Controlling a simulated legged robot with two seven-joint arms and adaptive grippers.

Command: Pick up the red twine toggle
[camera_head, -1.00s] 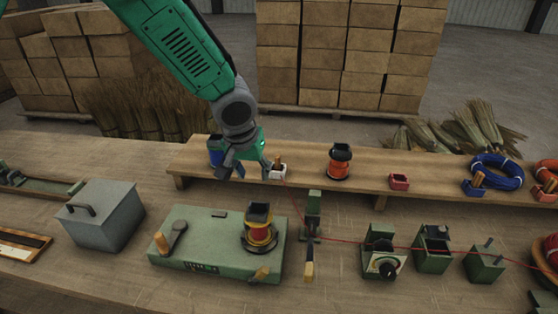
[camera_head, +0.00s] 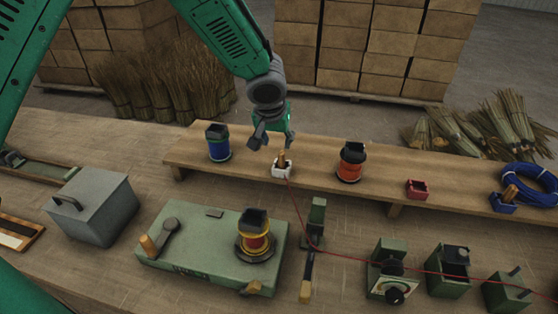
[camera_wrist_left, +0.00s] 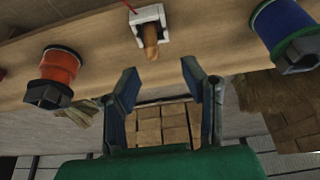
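The toggle (camera_head: 282,160) is a small tan wooden peg standing in a white holder (camera_head: 282,171) on the raised wooden shelf. Thin red twine runs from it down to the right across the bench. My left gripper (camera_head: 273,140) is open and empty, just above and behind the toggle, apart from it. In the left wrist view the toggle (camera_wrist_left: 151,42) sits in its white holder (camera_wrist_left: 147,17) beyond the gap between the spread fingers of my left gripper (camera_wrist_left: 160,75). My right gripper is not in view.
On the shelf, a blue spool (camera_head: 218,144) stands left of the holder and an orange spool (camera_head: 351,164) right of it, with a red holder (camera_head: 417,189) farther right. A green winder box (camera_head: 200,245) and a grey box (camera_head: 94,206) stand on the lower bench.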

